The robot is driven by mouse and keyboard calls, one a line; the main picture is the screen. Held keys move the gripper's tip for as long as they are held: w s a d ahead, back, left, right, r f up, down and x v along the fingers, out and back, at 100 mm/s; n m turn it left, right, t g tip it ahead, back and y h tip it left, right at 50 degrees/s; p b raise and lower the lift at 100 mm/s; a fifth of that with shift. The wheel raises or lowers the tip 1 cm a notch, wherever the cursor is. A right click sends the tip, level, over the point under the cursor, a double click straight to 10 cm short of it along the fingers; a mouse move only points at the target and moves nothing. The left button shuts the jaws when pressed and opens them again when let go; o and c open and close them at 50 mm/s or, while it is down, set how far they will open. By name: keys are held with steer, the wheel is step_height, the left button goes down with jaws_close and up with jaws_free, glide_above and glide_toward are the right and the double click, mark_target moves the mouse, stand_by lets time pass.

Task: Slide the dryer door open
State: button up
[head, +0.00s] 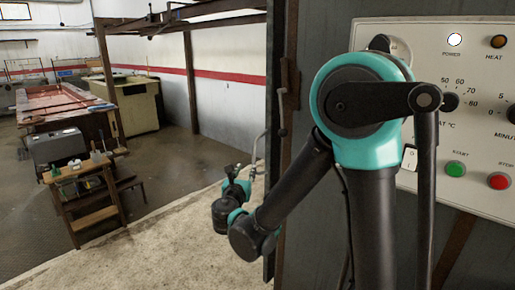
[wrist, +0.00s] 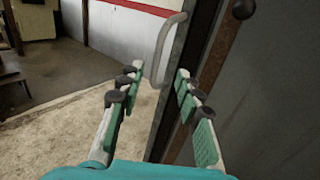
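The dryer door shows nearly edge-on as a dark upright panel in the head view (head: 275,85) and the wrist view (wrist: 181,75). A grey bent-bar handle (wrist: 163,45) stands out from its left side in the wrist view. The handle also shows in the head view (head: 256,148), just above my gripper (head: 236,180). In the wrist view my gripper (wrist: 157,74) is open and empty, its teal-padded fingers spread. The handle's lower end appears between the fingertips and beyond them; I see no contact. My arm hides part of the dryer front.
A control panel (head: 470,120) with dials and buttons is on the right, behind my arm. A dark ball knob (wrist: 243,9) shows at the wrist view's top right. A wooden stand (head: 85,195) and long table (head: 60,105) are far left. The floor between is open.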

mark_target(253, 151)
steer(key=w, duration=0.5)
steer(key=w+d, duration=0.1)
steer(key=w, duration=1.1)
steer(key=shift+w+d, duration=0.15)
jaws_close()
